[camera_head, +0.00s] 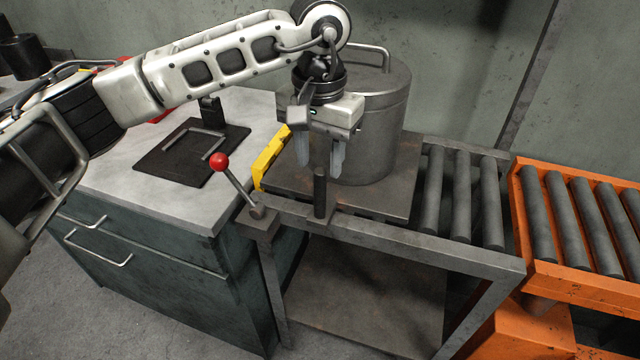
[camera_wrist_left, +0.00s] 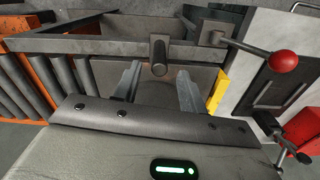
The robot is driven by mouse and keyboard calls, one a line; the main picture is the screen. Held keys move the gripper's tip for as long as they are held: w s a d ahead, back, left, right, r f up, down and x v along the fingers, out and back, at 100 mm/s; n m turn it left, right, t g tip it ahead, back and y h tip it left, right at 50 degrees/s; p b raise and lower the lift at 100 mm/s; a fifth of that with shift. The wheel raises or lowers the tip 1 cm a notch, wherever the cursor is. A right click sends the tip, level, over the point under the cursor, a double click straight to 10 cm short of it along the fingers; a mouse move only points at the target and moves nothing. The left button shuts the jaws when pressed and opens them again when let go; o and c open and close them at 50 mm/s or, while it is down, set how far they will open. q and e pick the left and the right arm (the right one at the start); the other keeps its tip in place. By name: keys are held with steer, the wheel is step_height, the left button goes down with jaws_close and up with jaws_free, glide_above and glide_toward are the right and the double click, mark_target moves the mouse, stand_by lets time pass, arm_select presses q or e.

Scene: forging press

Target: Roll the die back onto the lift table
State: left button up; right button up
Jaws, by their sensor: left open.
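The die seems to be the grey metal drum (camera_head: 385,125) with a bar handle on top, standing on a flat brown plate (camera_head: 395,203) at the left of a roller stand. A dark upright peg (camera_head: 320,192) rises at the plate's front edge. My left gripper (camera_head: 321,160) is open and empty, pointing down just above and behind the peg, in front of the drum. In the left wrist view its two fingers (camera_wrist_left: 157,88) are apart, with the peg (camera_wrist_left: 159,55) beyond them; I cannot tell whether they touch anything. The orange lift table (camera_head: 575,288) with rollers stands at the right.
Bare grey rollers (camera_head: 462,195) lie between the plate and the lift table. A lever with a red knob (camera_head: 219,161) stands at the stand's left front corner, near a yellow block (camera_head: 271,157). A workbench (camera_head: 120,180) with a dark mat is at the left.

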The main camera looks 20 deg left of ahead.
mark_target(320, 190)
arm_select(q)
step_height(320, 190, down, 7)
steer(key=shift+f+p, duration=0.15)
steer(key=shift+p, duration=0.3)
jaws_close()
steer(key=shift+d, duration=0.1)
